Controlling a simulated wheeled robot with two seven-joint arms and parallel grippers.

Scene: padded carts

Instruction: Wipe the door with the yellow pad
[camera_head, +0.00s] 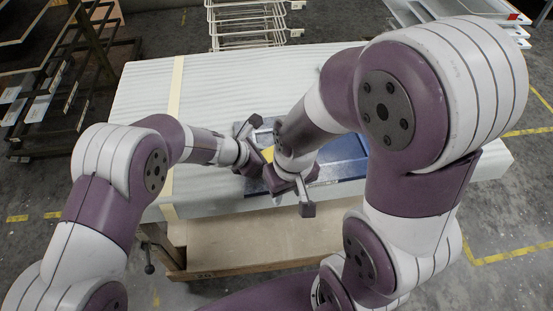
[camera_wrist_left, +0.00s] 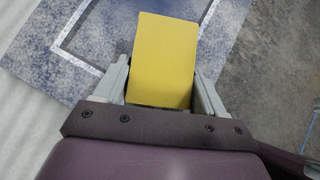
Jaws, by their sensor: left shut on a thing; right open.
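The yellow pad (camera_wrist_left: 164,60) is between the fingers of my left gripper (camera_wrist_left: 162,85), which is shut on it. A small part of the pad (camera_head: 267,154) also shows in the head view, beside my left gripper (camera_head: 252,148). The door is a blue panel (camera_head: 345,152) lying flat on the padded cart, largely hidden by my arms. In the left wrist view the door (camera_wrist_left: 75,72) has a pale speckled surface and a white frame line; the pad is over it, and I cannot tell if they touch. My right gripper (camera_head: 296,187) is open and empty over the door's near side.
The cart's ribbed white padding (camera_head: 220,90) surrounds the door, with a pale yellow strap (camera_head: 175,100) across its left part. A dark metal rack (camera_head: 75,75) stands at left, a white wire rack (camera_head: 250,25) behind, and white shelving (camera_head: 415,12) at the back right.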

